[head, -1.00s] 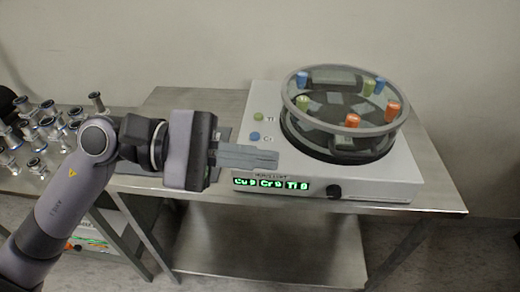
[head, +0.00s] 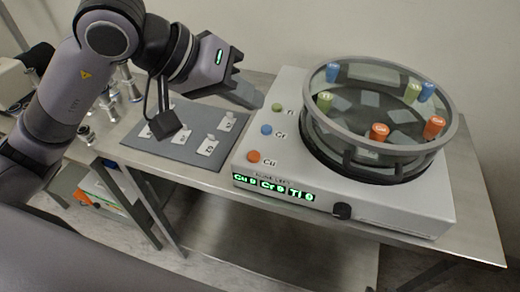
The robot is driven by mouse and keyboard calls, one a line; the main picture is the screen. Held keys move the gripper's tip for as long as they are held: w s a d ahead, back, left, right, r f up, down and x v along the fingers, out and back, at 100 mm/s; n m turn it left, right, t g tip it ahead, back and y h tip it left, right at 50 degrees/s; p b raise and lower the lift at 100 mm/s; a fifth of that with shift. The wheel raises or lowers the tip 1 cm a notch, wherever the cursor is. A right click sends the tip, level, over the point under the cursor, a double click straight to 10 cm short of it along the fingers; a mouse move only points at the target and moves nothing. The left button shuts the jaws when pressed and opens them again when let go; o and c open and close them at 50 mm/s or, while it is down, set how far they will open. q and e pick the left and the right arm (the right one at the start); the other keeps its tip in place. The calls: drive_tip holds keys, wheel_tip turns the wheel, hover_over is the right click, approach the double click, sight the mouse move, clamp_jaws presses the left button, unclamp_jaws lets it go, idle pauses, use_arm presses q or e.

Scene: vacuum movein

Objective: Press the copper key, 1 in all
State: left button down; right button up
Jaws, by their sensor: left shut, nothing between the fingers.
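The copper key (head: 253,156) is an orange round button marked Cu on the left side of the white machine's top (head: 290,150). A blue key marked Cr (head: 266,129) and a green key marked Ti (head: 277,107) are behind it in the same row. My left gripper (head: 256,99) is shut and empty, near the green key in the picture and apart from the copper key. Its height over the top is hard to tell. The green display (head: 272,187) on the front reads Cu, Cr and Ti with small digits. My right gripper is not in view.
A round clear-walled chamber (head: 380,165) with several orange, blue and green cylinders stands on the machine. A black knob (head: 342,211) is on the front. A grey mat (head: 185,150) with labelled pieces lies left of it. Metal fittings (head: 125,80) stand farther left.

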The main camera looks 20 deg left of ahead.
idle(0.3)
use_arm(q)
drive_tip(key=b, duration=0.4)
hover_over(248, 156)
wheel_tip(248, 156, down, 7)
drive_tip(key=shift+f, duration=0.1)
drive_tip(key=shift+f+b, duration=0.8)
drive_tip(key=shift+b, duration=0.2)
idle(0.4)
idle(0.7)
drive_tip(key=shift+f+b, duration=0.4)
drive_tip(key=shift+b, duration=0.35)
